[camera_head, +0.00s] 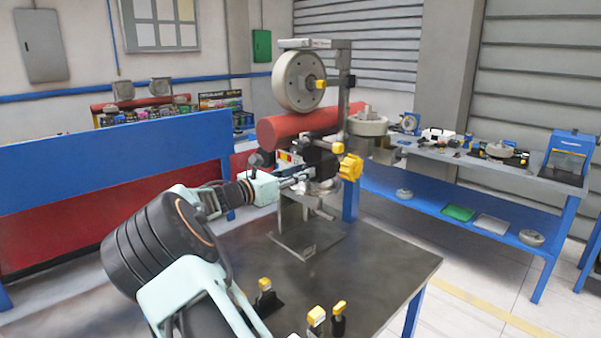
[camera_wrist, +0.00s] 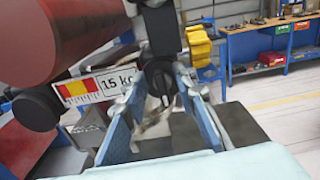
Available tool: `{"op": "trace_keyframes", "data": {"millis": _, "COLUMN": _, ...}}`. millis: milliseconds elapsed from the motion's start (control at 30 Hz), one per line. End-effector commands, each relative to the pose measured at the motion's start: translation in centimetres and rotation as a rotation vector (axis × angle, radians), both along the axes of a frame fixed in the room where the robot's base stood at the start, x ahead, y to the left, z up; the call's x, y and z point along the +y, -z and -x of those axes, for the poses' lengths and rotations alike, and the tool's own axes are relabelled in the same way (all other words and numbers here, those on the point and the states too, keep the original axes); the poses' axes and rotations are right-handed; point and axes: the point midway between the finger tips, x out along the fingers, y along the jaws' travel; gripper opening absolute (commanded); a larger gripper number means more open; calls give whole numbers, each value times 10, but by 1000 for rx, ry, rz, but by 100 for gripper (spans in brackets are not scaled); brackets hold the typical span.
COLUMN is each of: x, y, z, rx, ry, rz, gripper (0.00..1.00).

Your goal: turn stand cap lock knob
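The stand (camera_head: 287,240) rises from the dark table and carries a red cylinder (camera_head: 300,123) and a grey wheel (camera_head: 298,81). A black knob with a white mark (camera_wrist: 160,84) shows in the wrist view. A yellow lobed knob (camera_head: 350,168) sits to the right on the stand; it also shows in the wrist view (camera_wrist: 199,46). I cannot tell which knob is the cap lock. My gripper (camera_head: 298,177) is open at the stand. In the wrist view its fingers (camera_wrist: 162,92) lie on either side of the black knob; contact is unclear.
A "15 kg" label (camera_wrist: 115,81) and the red cylinder (camera_wrist: 65,35) are close at the left of my gripper. Yellow-topped pieces (camera_head: 316,318) stand at the table's front. A blue-framed bench (camera_head: 450,210) stands behind right. The table's right part is clear.

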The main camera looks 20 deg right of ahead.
Motion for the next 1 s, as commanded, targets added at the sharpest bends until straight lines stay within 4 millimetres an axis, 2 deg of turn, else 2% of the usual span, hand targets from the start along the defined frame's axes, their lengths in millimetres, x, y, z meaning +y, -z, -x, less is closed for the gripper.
{"op": "trace_keyframes", "data": {"millis": 133, "x": 0, "y": 0, "z": 0, "rx": 0, "ry": 0, "rz": 0, "gripper": 24}}
{"op": "trace_keyframes", "data": {"millis": 367, "x": 0, "y": 0, "z": 0, "rx": 0, "ry": 0, "rz": 0, "gripper": 0}}
{"op": "trace_keyframes", "data": {"millis": 767, "x": 0, "y": 2, "z": 1, "rx": -28, "ry": 0, "rz": -10, "gripper": 0}}
{"op": "trace_keyframes", "data": {"millis": 1000, "x": -1, "y": 5, "z": 2, "rx": -147, "ry": 1, "rz": -53, "gripper": 0}}
